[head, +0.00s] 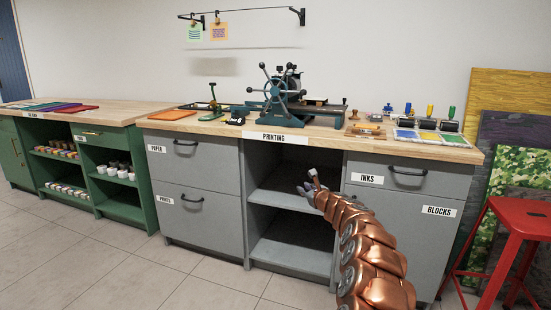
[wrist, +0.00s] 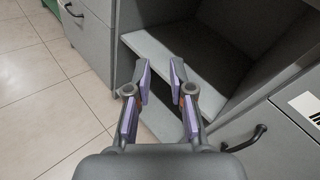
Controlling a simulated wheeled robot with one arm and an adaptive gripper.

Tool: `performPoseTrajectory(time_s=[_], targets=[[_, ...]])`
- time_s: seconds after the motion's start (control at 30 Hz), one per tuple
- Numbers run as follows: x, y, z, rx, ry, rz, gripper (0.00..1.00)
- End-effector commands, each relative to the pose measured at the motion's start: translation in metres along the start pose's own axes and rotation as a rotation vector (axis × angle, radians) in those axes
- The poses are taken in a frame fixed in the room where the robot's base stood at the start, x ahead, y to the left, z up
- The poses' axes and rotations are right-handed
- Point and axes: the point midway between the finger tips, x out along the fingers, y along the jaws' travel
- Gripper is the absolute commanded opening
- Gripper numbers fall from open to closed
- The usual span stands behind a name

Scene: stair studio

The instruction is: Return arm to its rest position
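My gripper (head: 312,186) is at the end of my copper arm, in front of the open grey shelf bay under the printing bench. In the wrist view my gripper (wrist: 160,82) shows two purple-padded fingers with a gap between them. It is open and nothing is between the fingers. Beyond the fingers is the grey shelf (wrist: 180,58) of the bay. The arm reaches up from the lower right of the head view.
The printing bench (head: 250,128) carries a press (head: 283,95) with a wheel and ink pads (head: 430,136). Grey drawers flank the open bay. A red stool (head: 518,220) stands at the right. A green cabinet (head: 70,135) stands at the left. The tiled floor (head: 120,265) at front left is clear.

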Motion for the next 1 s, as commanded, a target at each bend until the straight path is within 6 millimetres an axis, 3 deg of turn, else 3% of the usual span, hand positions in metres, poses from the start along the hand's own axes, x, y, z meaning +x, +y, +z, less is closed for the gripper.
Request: performPoseTrajectory(time_s=[0.03,0.1,0.27,0.5,0.73,1.0], targets=[[-0.007,0.009,0.031,-0.031,-0.013,0.047,0.22],[-0.017,0.024,0.062,-0.085,-0.033,0.106,0.22],[-0.045,0.064,0.127,-0.226,-0.082,0.25,0.22],[-0.109,0.122,0.213,-0.465,-0.164,0.456,0.22],[-0.189,0.169,0.274,-0.722,-0.236,0.64,0.22],[-0.295,0.208,0.307,-1.038,-0.291,0.853,0.22]])
